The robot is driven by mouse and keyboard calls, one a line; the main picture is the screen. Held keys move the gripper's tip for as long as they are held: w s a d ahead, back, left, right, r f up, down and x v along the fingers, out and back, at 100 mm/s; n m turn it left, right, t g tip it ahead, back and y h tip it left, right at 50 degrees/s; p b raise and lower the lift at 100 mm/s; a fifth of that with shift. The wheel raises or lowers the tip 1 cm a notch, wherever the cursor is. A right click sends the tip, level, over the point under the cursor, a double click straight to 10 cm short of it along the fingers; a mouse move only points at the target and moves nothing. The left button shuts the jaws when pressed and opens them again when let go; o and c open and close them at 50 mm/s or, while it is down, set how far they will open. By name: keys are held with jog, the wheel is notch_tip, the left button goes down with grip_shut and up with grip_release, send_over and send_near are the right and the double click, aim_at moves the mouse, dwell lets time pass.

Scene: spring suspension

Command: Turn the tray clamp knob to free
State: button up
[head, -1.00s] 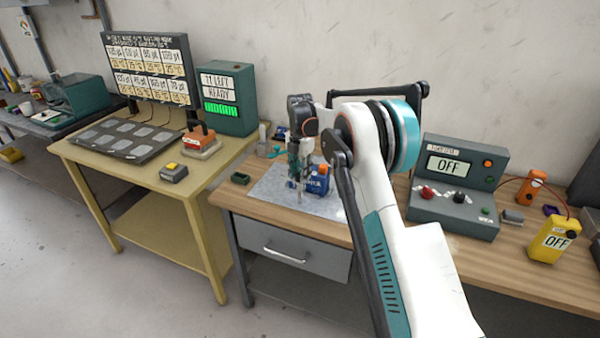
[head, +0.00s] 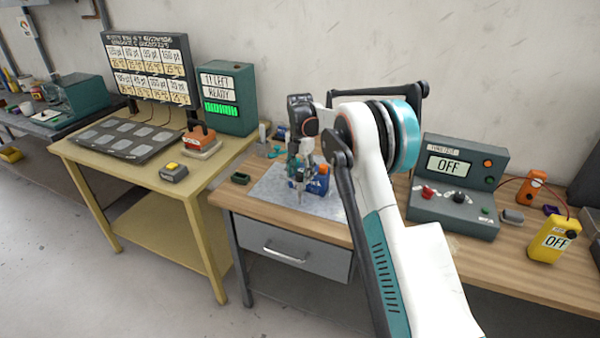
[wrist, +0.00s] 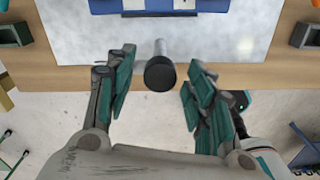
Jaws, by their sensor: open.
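A dark round knob on a short grey stem (wrist: 160,73) shows in the wrist view at the front edge of the pale metal tray (wrist: 95,35). I take it for the tray clamp knob; I cannot read its setting. My gripper (wrist: 160,80) is open, with one teal-padded finger on each side of the knob and a visible gap on both sides. In the head view my gripper (head: 300,178) points down over the tray (head: 268,187), and the knob is hard to make out there.
A blue block (head: 322,187) with an orange top stands on the tray, close behind my gripper. A dark green box (head: 240,178) lies left of the tray. A grey control box (head: 456,190) reading OFF stands to the right. A drawer (head: 290,262) is below.

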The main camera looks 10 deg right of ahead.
aim_at(300, 175)
notch_tip(300, 175, up, 12)
dwell(0.6)
jog(key=s+r+m+t+b, duration=0.1)
jog(key=s+r+m+t, duration=0.1)
jog(key=s+r+m, duration=0.75)
jog(key=s+r+m+t+b, duration=0.2)
jog(key=s+r+m, duration=0.15)
jog(key=s, duration=1.05)
jog(key=s+f+m+t+b, duration=0.1)
jog(key=s+f+m, duration=0.5)
jog(key=s, duration=0.6)
jog(key=s+f+m+t, duration=0.2)
jog(key=s+f+m, duration=0.4)
jog(key=s, duration=0.6)
jog(key=shift+a+m+b, duration=0.2)
jog(key=shift+m+b, duration=0.15)
jog(key=shift+m, duration=0.15)
